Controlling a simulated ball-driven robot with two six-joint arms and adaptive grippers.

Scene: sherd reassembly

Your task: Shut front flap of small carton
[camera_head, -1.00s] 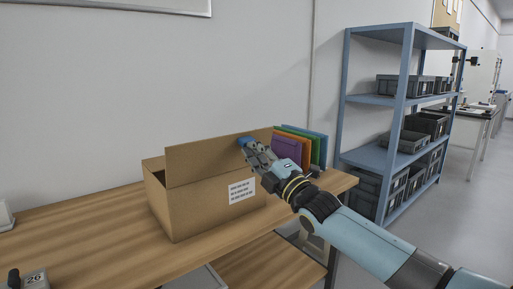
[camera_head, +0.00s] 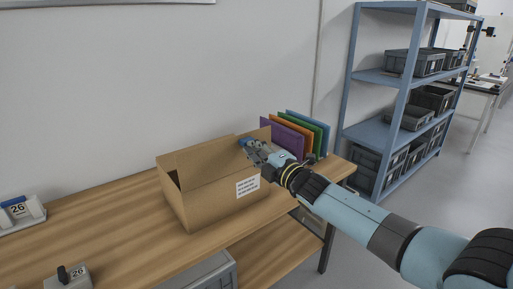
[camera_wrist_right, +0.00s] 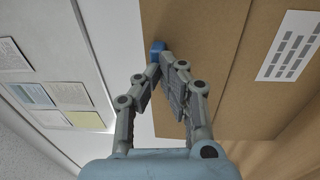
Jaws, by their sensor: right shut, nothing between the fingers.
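The small brown carton (camera_head: 215,204) stands on the wooden table, with a white printed label (camera_head: 247,186) on its front. Its front flap (camera_head: 210,166) is raised at the front top edge and appears tilted inward. A dark gap shows at the left end. My right gripper (camera_head: 246,144) is at the flap's upper right part, shut, with nothing held. In the right wrist view the blue-tipped fingers (camera_wrist_right: 158,50) are close together against or just in front of the brown cardboard (camera_wrist_right: 215,60); contact is hard to tell. My left gripper is out of view.
Purple, orange, green and blue upright panels (camera_head: 288,136) stand behind the carton's right end. A blue shelf (camera_head: 392,77) with grey bins stands at right.

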